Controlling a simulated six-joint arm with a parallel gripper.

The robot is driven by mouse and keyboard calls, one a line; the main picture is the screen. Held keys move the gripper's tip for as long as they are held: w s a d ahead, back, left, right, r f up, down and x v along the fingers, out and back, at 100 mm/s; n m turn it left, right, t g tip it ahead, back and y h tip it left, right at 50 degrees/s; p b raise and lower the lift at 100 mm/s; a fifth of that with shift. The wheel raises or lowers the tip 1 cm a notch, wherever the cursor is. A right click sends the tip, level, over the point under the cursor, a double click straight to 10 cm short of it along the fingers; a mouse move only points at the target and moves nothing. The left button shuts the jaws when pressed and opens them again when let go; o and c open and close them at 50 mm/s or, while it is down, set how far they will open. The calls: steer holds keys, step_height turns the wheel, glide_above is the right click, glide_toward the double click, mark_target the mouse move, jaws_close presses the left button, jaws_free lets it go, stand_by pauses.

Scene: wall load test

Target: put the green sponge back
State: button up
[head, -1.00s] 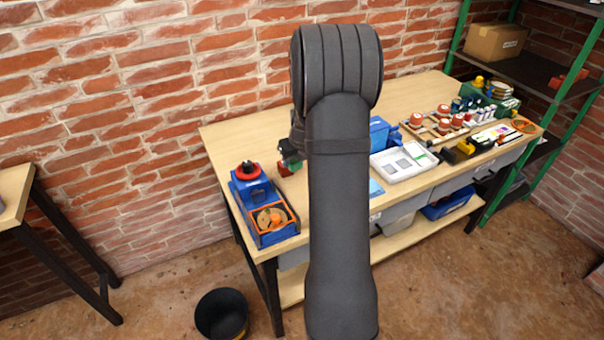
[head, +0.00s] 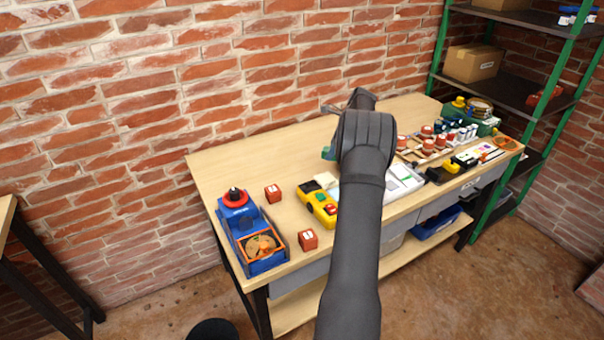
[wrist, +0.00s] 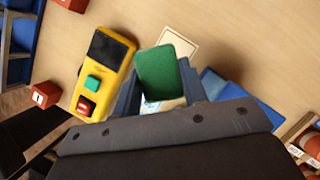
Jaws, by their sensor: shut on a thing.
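The green sponge (wrist: 160,76) is held between the fingers of my gripper (wrist: 160,92) in the wrist view. My gripper is shut on it. In the head view, the sponge (head: 328,153) shows as a small green patch left of my wrist, over the back of the workbench. A pale rectangle with a thin dark border (wrist: 181,43) is marked on the bench top. The sponge overlaps its near left part in the wrist view. The height of the sponge above the bench cannot be told.
A yellow box with green and red buttons (wrist: 104,62) lies close left of the sponge. A blue thing (wrist: 232,88) is to the right. Red blocks (head: 272,193) and a blue unit with a red ring (head: 238,212) stand at the bench's left. A white tray (head: 400,185) is partly behind my arm.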

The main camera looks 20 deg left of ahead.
steer(key=shift+w, duration=0.15)
glide_above(300, 172)
steer(key=d, duration=0.2)
step_height(300, 172, down, 7)
steer(key=shift+a+r, duration=0.1)
steer(key=shift+a, duration=0.15)
steer(key=shift+f, duration=2.05)
steer(key=shift+f, duration=0.15)
steer(key=o, duration=0.9)
steer(key=shift+o, duration=0.2)
